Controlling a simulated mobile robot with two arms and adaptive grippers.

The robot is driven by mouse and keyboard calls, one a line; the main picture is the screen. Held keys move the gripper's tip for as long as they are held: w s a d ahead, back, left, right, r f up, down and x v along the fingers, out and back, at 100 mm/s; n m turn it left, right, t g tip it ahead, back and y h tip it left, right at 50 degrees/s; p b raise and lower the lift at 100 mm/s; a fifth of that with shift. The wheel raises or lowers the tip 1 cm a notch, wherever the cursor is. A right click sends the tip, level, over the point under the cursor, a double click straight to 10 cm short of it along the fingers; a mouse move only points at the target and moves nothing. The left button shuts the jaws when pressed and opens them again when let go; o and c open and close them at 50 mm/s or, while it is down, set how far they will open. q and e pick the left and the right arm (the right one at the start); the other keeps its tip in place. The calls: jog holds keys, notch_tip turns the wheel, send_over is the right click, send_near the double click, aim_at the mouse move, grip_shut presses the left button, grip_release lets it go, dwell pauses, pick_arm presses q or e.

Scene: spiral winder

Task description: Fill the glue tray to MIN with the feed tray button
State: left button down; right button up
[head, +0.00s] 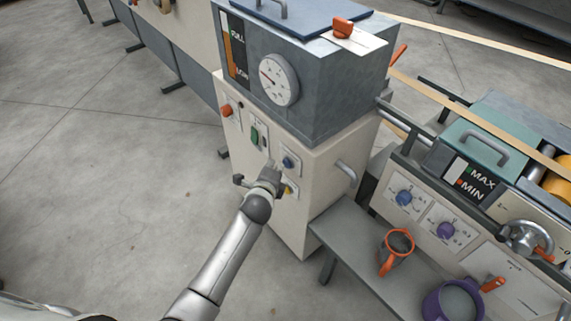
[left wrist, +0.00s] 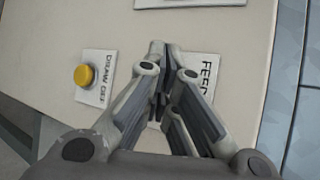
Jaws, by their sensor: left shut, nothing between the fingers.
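The winder's glue tray has a teal lid (head: 478,140) and a level gauge marked MAX and MIN (head: 466,181) at the right of the head view; the level is too small to read surely. The feed button, a blue one (head: 288,162), is on the cream cabinet's front. In the left wrist view its FEED plate (left wrist: 207,70) shows, but my fingers hide the button and part of the lettering. My left gripper (head: 271,166) is shut and empty, its tips (left wrist: 158,48) at that plate; contact cannot be told. My right gripper is out of view.
A yellow DRAW OFF button (left wrist: 84,75) sits beside the feed plate. A green switch (head: 254,134) and a red knob (head: 227,111) are on the same panel. A grey shelf (head: 345,232) holds an orange jug (head: 397,246) and a purple pot (head: 453,301). Floor at left is clear.

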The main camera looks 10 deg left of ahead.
pick_arm(q)
jog(key=shift+w+d, duration=0.3)
jog(key=shift+w, duration=0.05)
dwell(2.6)
jog(key=shift+s, duration=0.1)
dwell(0.9)
jog(key=shift+s+a+p, duration=0.55)
jog(key=shift+p, duration=0.05)
jog(key=shift+s, duration=0.1)
jog(key=shift+s+a+p, duration=0.7)
jog(key=shift+s+a, duration=0.1)
jog(key=shift+s, duration=0.15)
jog(key=shift+s+a+p, duration=0.7)
jog(key=shift+s+a, duration=0.05)
jog(key=shift+s, duration=0.2)
dwell(1.4)
